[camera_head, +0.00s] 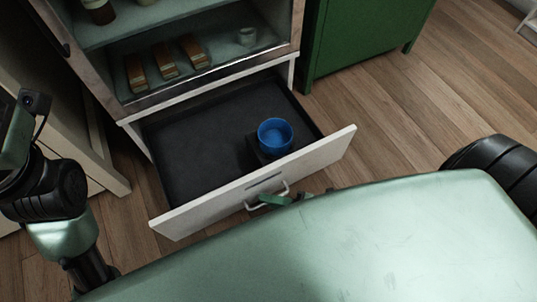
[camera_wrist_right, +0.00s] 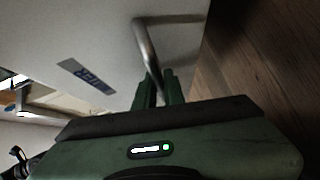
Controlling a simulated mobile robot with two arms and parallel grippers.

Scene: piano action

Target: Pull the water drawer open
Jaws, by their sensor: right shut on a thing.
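The white drawer (camera_head: 262,190) stands pulled well out below a glass-fronted cabinet, with its dark inside showing. A blue bowl (camera_head: 275,136) sits inside it, near the front, on a dark block. The drawer's metal bar handle (camera_head: 285,187) also shows in the right wrist view (camera_wrist_right: 146,45). My right gripper (camera_head: 274,199) is shut on this handle; its green fingers (camera_wrist_right: 158,88) close around the bar in the wrist view.
The cabinet shelf (camera_head: 215,68) above holds several orange-brown packets (camera_head: 165,60) and a small cup (camera_head: 247,36). A green cabinet (camera_head: 360,35) stands to the right. A pale piece of furniture (camera_head: 75,150) is close on the left. Wooden floor (camera_head: 420,110) is clear on the right.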

